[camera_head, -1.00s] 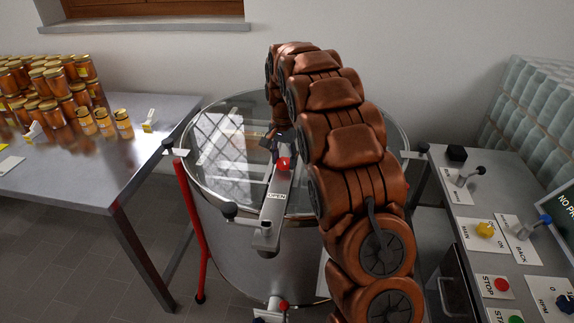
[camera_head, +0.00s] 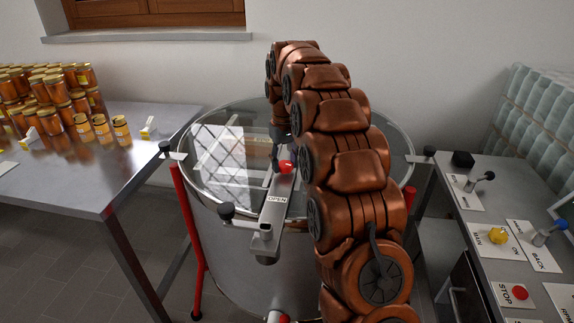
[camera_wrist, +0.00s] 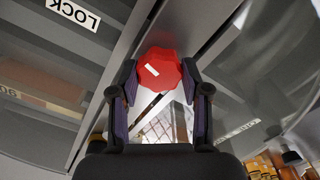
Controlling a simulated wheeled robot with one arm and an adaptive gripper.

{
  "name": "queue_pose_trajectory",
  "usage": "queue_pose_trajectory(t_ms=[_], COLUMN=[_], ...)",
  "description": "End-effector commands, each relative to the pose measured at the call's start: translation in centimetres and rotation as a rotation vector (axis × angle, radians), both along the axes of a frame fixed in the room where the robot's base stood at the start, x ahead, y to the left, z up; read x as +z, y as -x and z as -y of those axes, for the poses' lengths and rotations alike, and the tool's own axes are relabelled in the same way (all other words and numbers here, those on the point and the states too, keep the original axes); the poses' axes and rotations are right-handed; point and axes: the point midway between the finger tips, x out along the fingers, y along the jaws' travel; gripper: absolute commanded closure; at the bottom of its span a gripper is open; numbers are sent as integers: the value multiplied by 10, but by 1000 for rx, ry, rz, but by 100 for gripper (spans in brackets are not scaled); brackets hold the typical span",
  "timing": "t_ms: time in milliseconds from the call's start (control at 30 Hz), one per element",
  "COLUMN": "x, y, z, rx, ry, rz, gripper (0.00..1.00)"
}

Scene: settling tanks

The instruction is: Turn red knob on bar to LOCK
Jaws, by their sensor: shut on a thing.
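The red knob (camera_head: 286,167) sits on the grey metal bar (camera_head: 270,222) that crosses the clear lid of the round tank. An OPEN label (camera_head: 277,199) lies on the bar, on the near side of the knob. In the wrist view, the red knob (camera_wrist: 162,72) has a lobed rim and a short white mark. My gripper (camera_wrist: 160,82) has one dark finger on each side of it and is shut on it. A LOCK label (camera_wrist: 73,14) shows at the upper left of that view. In the head view, my arm hides part of the lid and the fingers are hard to make out.
A steel table with honey jars (camera_head: 50,95) stands at the left. A control bench (camera_head: 480,215) with knobs and buttons stands at the right. Black clamp knobs (camera_head: 226,211) and red legs (camera_head: 188,240) stick out around the tank.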

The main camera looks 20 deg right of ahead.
Motion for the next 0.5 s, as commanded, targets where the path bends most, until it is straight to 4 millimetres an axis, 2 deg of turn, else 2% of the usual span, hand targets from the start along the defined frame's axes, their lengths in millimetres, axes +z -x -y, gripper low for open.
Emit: queue_pose_trajectory(t_ms=[233,500], x=[-2,-1], y=[1,1], z=[0,-1], rx=[167,267], ry=[-2,-1], rz=[-3,-2], gripper=[88,88])
